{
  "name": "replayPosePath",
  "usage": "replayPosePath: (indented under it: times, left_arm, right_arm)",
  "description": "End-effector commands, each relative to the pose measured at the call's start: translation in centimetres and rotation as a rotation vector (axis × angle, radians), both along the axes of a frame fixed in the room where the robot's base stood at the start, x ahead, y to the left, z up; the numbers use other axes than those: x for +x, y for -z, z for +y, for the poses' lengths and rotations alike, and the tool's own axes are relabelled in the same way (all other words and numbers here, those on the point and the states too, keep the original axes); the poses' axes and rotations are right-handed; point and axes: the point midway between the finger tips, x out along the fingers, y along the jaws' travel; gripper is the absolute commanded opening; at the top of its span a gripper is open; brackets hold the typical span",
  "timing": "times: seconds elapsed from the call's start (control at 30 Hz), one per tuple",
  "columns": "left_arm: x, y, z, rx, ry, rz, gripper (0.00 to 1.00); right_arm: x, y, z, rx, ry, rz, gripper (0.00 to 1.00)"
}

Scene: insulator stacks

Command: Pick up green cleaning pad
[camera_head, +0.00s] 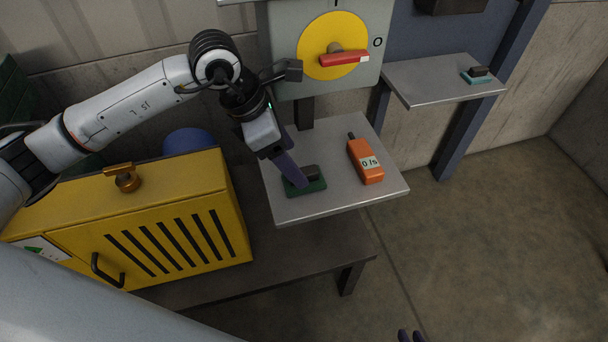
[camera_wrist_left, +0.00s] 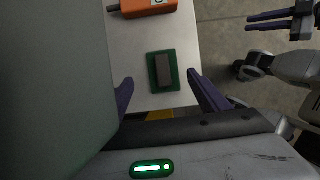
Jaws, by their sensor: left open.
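The green cleaning pad (camera_head: 314,187) with a dark grip block on top lies on the grey shelf below the dial panel. In the left wrist view the pad (camera_wrist_left: 153,72) lies flat between my left gripper's two purple fingers (camera_wrist_left: 160,77), with gaps on both sides. In the head view my left gripper (camera_head: 297,182) reaches down at the pad, and a finger hides part of it. I cannot tell its exact height above the pad. The gripper is open and empty. My right gripper (camera_head: 410,336) shows only its fingertips at the bottom edge; the left wrist view shows its fingers (camera_wrist_left: 279,20) spread and empty.
An orange meter (camera_head: 365,161) lies right of the pad on the shelf (camera_head: 340,198). A yellow slotted box (camera_head: 175,240) stands left. The panel with a yellow dial and red handle (camera_head: 343,59) is behind. A teal pad (camera_head: 476,76) lies on another shelf (camera_head: 430,80).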

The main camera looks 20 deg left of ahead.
Motion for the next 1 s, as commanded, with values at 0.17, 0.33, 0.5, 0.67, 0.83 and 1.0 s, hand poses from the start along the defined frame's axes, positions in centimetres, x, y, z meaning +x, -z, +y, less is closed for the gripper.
replayPosePath:
  times: [0.17,0.33,0.5,0.67,0.83,1.0]
  left_arm:
    - [-0.2,2.3,-1.1,-0.001,0.002,0.006,0.69]
    - [0.3,4.3,-1.7,-0.001,0.002,0.004,0.69]
    - [0.4,4.7,-1.9,-0.002,0.002,0.001,0.69]
    - [0.4,4.7,-1.9,-0.002,0.002,0.001,0.62]
    - [0.4,4.7,-1.8,-0.002,0.002,0.001,0.33]
    - [0.4,4.6,-1.8,-0.002,0.002,0.001,0.24]
  right_arm:
    - [0.3,-1.0,0.0,0.003,0.002,-0.011,0.17]
    - [0.8,-1.3,0.0,0.004,0.002,-0.021,0.17]
    - [0.9,-1.3,-0.1,0.001,0.003,-0.021,0.17]
    - [0.8,-1.2,-0.1,0.001,0.003,-0.018,0.17]
    - [0.7,-1.2,-0.2,0.0,0.003,-0.016,0.17]
    - [0.6,-1.1,-0.2,-0.001,0.003,-0.014,0.17]
